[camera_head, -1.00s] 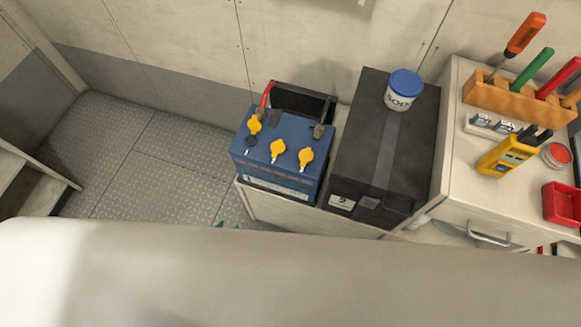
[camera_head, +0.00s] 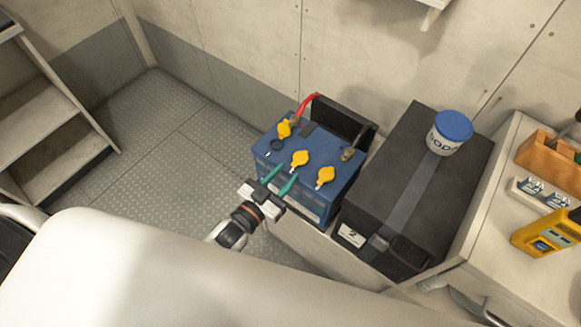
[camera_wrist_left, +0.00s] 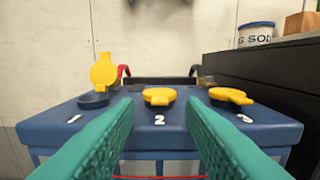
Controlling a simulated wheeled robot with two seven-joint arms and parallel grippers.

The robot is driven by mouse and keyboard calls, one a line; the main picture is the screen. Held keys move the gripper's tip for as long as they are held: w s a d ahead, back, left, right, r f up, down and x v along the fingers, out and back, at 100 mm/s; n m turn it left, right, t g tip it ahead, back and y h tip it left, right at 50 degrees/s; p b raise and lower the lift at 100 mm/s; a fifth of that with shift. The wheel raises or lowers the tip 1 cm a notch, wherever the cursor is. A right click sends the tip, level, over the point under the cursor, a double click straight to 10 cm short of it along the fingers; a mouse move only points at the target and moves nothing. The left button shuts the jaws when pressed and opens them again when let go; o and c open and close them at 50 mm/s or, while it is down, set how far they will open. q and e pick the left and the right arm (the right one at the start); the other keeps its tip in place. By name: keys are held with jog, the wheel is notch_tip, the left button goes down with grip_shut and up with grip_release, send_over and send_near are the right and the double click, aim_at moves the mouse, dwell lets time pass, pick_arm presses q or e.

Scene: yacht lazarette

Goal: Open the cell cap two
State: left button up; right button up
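The blue battery (camera_head: 345,180) has three yellow cell caps on top, numbered 1 to 3 in the left wrist view. Cap two (camera_head: 299,159), the middle one, lies flat over its cell; it also shows in the left wrist view (camera_wrist_left: 159,96), straight ahead between my fingertips. Cap one (camera_wrist_left: 103,70) stands tipped up beside a dark round opening (camera_wrist_left: 93,100). Cap three (camera_wrist_left: 230,96) lies flat on the right. My left gripper (camera_head: 286,173) is open, its teal fingers apart and empty, at the battery's near edge just short of cap two. My right gripper is out of view.
A black box (camera_head: 400,190) with a strap stands right of the battery, with a blue-lidded tub (camera_head: 449,133) on it. A red cable (camera_head: 308,104) rises at the battery's back. A yellow meter (camera_head: 548,232) lies on the right counter. Floor left of the battery is clear.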

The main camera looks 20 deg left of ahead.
aim_at(293, 167)
pick_arm(q)
jog(key=shift+x, duration=1.55)
jog(key=shift+c, duration=0.2)
jog(key=c, duration=0.6)
jog(key=shift+s+a+r, duration=0.1)
grip_shut()
